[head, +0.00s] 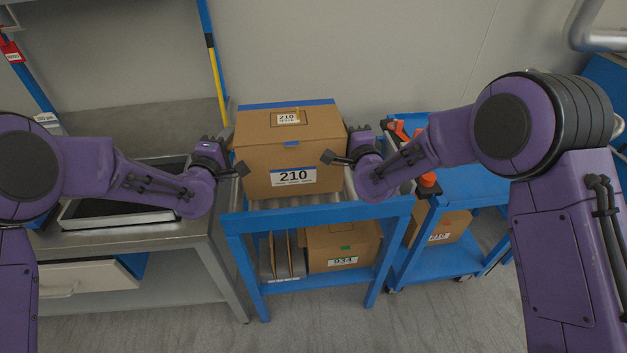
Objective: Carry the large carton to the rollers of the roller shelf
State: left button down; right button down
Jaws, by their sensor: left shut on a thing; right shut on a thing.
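The large carton (262,150) is a brown box with blue tape and "210" labels on its top and front. It is upright over the rollers (318,199) of the blue roller shelf (320,215). I cannot tell whether its base rests on them or is slightly above. My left gripper (242,169) is shut on the carton at its left front side. My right gripper (328,157) is shut on it at its right front side. The carton's back and most of the rollers are hidden.
A grey metal bench (150,243) with a shallow tray (120,218) stands at left. A smaller carton (340,245) and flat pieces lie on the shelf's lower level. A blue cart (470,187) with orange-topped items stands close at right. Grey floor (330,325) is clear in front.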

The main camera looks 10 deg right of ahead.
pick_arm(q)
jog(key=shift+f+b, duration=0.35)
jog(key=shift+f, duration=0.35)
pick_arm(e)
jog(key=shift+f, duration=0.7)
pick_arm(q)
jog(key=c, duration=1.2)
grip_release()
jog(key=shift+r+p, duration=0.35)
pick_arm(e)
jog(key=c, duration=1.2)
grip_release()
jog(key=shift+r, duration=0.35)
jog(key=shift+s, duration=0.2)
pick_arm(q)
jog(key=v, duration=1.2)
pick_arm(e)
jog(key=s+d, duration=0.1)
jog(key=s, duration=1)
jog(key=shift+s, duration=0.35)
